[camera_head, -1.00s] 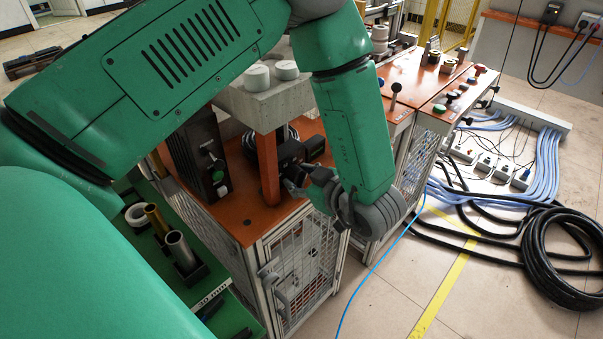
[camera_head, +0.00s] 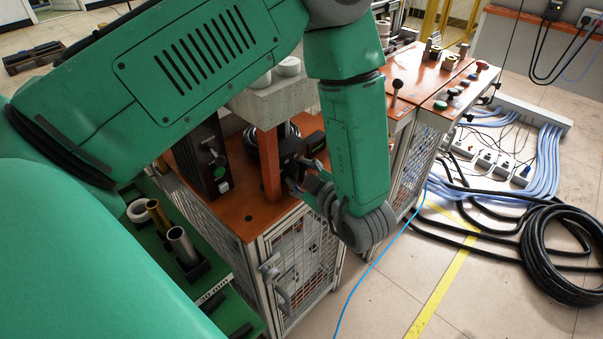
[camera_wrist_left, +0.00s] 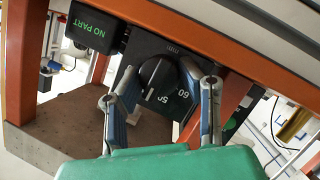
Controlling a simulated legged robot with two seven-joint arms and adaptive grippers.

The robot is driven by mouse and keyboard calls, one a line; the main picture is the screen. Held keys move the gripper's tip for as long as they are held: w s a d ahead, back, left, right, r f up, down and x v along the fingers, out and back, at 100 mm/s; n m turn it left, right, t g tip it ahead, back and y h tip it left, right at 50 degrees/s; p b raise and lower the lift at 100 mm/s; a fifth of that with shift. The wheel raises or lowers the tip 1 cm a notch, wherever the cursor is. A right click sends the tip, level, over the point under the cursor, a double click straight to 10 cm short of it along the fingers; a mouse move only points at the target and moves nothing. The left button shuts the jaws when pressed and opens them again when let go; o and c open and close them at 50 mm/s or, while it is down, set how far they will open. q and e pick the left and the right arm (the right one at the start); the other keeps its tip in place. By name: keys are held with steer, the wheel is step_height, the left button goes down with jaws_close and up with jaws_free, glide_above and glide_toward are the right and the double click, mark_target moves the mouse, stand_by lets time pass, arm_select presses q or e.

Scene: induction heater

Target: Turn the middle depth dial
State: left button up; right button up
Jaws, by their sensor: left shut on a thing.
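The depth dial (camera_wrist_left: 158,82) is a black round knob with a white pointer line, on a dark plate marked "mm", "50" and "60" in the left wrist view. My left gripper (camera_wrist_left: 156,70) has one finger on each side of the knob and is closed on it. In the head view, my left gripper (camera_head: 296,178) reaches the dark box by the orange post, and the dial itself is hidden there. My right gripper is in neither view.
A "NO PART" display (camera_wrist_left: 92,29) sits close beside the dial. The orange post (camera_head: 270,165) stands next to my gripper. A caged cabinet (camera_head: 302,262) is below, and a lever (camera_head: 396,88) stands on the orange panel to the right. Black cable coils (camera_head: 565,255) lie on the floor.

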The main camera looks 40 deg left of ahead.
arm_select(q)
steer(key=o, duration=1.1)
steer(key=v, duration=1.2)
steer(key=shift+w, duration=0.1)
steer(key=shift+c, duration=1.3)
steer(key=w+d+f+m+g+y+b, duration=0.1)
steer(key=w+d+f+m+g+y, duration=0.2)
steer(key=m, duration=1)
steer(key=shift+m+t+y, duration=0.3)
steer(key=shift+y, duration=0.2)
steer(key=a, duration=0.9)
steer(key=w+a+p, duration=0.1)
steer(key=a, duration=0.3)
steer(key=shift+w+a+f, duration=0.1)
steer(key=shift+a+f, duration=0.05)
steer(key=shift+f, duration=0.1)
